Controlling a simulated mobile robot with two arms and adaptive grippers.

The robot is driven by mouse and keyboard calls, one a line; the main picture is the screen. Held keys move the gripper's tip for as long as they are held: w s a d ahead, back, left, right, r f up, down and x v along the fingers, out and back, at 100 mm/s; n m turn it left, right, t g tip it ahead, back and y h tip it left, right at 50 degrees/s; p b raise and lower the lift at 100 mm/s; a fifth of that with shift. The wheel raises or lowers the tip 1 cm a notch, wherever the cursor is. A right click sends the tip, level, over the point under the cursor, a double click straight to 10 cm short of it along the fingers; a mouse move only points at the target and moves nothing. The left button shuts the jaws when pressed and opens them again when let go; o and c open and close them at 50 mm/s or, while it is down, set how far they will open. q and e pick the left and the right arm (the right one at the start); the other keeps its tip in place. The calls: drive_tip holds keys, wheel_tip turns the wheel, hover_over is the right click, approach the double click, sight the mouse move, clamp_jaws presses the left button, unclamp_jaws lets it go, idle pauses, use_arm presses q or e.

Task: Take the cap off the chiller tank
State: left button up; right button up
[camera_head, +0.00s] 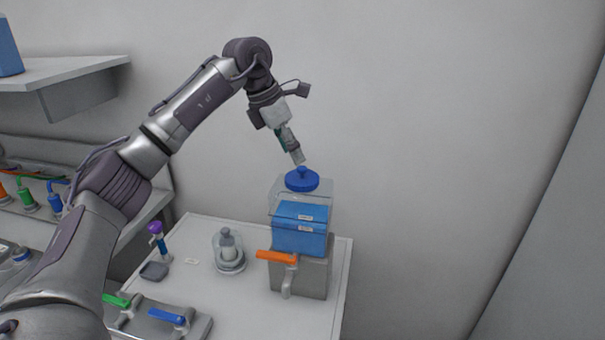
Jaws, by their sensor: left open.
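The chiller tank (301,228) is a clear box with blue liquid in it, standing on a grey block at the right of the white table. Its blue round cap (302,181), with a small knob on top, sits on the tank's top. My left gripper (298,160) points down just above the cap's knob. It is open, and no object shows in it. The fingers look narrow from this side, and whether they touch the knob cannot be told. My right gripper is not in view.
An orange-handled valve (277,257) is on the tank block's front. A clear jar (228,252) and a purple-topped tool (156,236) stand to the left. Green and blue valve handles (167,316) lie near the front. A shelf (70,70) is at upper left.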

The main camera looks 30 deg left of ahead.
sight(301, 168)
use_arm(q)
drive_tip(key=p+x, duration=0.2)
drive_tip(key=x, duration=0.2)
drive_tip(key=shift+w+d+f, duration=0.15)
drive_tip(key=shift+w+f, duration=0.05)
drive_tip(key=shift+f, duration=0.3)
drive_tip(key=c, duration=0.9)
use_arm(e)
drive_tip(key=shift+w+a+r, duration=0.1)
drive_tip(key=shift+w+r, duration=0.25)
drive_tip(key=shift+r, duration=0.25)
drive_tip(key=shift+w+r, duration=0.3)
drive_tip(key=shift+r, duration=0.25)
